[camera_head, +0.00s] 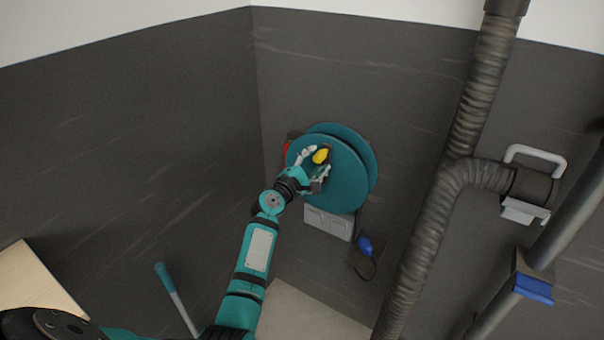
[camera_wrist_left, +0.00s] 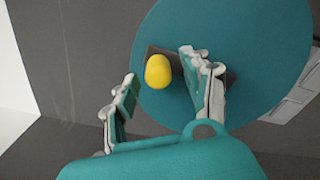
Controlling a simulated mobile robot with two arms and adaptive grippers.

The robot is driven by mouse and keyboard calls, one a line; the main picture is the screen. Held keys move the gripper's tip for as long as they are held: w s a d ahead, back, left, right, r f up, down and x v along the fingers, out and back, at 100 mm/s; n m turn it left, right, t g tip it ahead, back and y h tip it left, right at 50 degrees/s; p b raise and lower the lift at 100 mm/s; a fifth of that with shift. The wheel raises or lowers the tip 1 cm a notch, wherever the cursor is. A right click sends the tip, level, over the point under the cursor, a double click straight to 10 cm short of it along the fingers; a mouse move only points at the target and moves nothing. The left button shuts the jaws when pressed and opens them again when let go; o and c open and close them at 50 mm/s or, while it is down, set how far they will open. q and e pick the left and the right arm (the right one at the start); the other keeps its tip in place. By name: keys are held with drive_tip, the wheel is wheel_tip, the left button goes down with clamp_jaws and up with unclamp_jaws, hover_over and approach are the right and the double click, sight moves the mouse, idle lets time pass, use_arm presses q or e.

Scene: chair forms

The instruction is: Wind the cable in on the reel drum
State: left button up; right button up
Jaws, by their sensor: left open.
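The teal reel drum (camera_head: 346,180) is mounted at the wall near the corner, and its round face fills much of the left wrist view (camera_wrist_left: 245,60). A yellow knob (camera_head: 321,156) sticks out from its face; it also shows in the left wrist view (camera_wrist_left: 158,71). My left gripper (camera_head: 312,162) is open in front of the drum, with its fingers on either side of the knob in the picture. I cannot tell whether a finger touches it. A dark cable (camera_head: 373,266) with a blue plug (camera_head: 365,245) hangs below the drum. My right gripper is not in view.
A grey box (camera_head: 328,222) is on the wall under the drum. A thick ribbed duct (camera_head: 437,200) runs down the wall to the right, with a branch to a fitting with a grey handle (camera_head: 535,152). A teal-handled stick (camera_head: 170,285) and a wooden board (camera_head: 35,280) are at lower left.

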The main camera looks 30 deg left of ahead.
use_arm(q)
drive_tip(key=s, duration=0.9)
drive_tip(key=shift+s+a, duration=0.15)
drive_tip(key=shift+s, duration=0.15)
